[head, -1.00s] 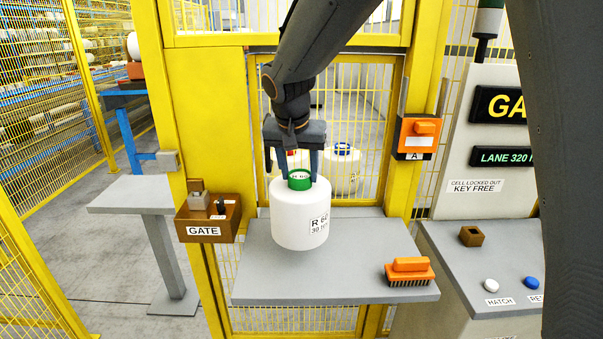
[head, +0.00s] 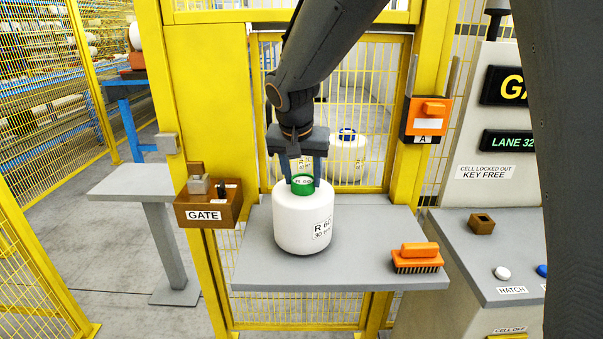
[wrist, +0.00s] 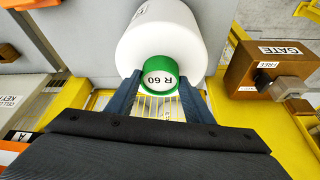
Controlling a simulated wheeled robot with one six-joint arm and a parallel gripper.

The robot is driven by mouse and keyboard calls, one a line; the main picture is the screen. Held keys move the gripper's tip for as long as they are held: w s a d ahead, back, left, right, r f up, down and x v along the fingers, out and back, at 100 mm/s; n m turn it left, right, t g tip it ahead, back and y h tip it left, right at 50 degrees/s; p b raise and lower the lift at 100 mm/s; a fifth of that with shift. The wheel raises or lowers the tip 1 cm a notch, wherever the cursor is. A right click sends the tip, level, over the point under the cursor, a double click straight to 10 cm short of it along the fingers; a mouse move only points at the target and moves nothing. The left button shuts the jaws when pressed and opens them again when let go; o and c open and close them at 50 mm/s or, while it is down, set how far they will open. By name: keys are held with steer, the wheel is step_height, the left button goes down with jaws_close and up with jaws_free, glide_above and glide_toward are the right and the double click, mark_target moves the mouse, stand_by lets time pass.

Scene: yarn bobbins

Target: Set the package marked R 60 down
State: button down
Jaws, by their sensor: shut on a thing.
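The white package (head: 301,222) has a green cap and a label reading R 60. It is upright at the left-middle of the grey shelf (head: 390,279) in front of the yellow gate. Its base appears to be at the shelf surface; I cannot tell for sure whether it touches. My gripper (head: 302,184) is above it, pointing down, shut on the green cap. In the wrist view the cap (wrist: 159,77) reads R 60 and sits between my two fingers (wrist: 160,97), with the white body (wrist: 160,35) beyond.
An orange brush (head: 416,258) lies at the shelf's right end. A brown GATE box (head: 207,204) is left of the shelf. Another white package (head: 346,158) with a blue cap stands behind the mesh. Bare shelf lies between package and brush.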

steer(key=shift+f+b, duration=0.4)
steer(key=shift+f, duration=0.1)
stand_by(0.7)
steer(key=c, duration=0.8)
jaws_free()
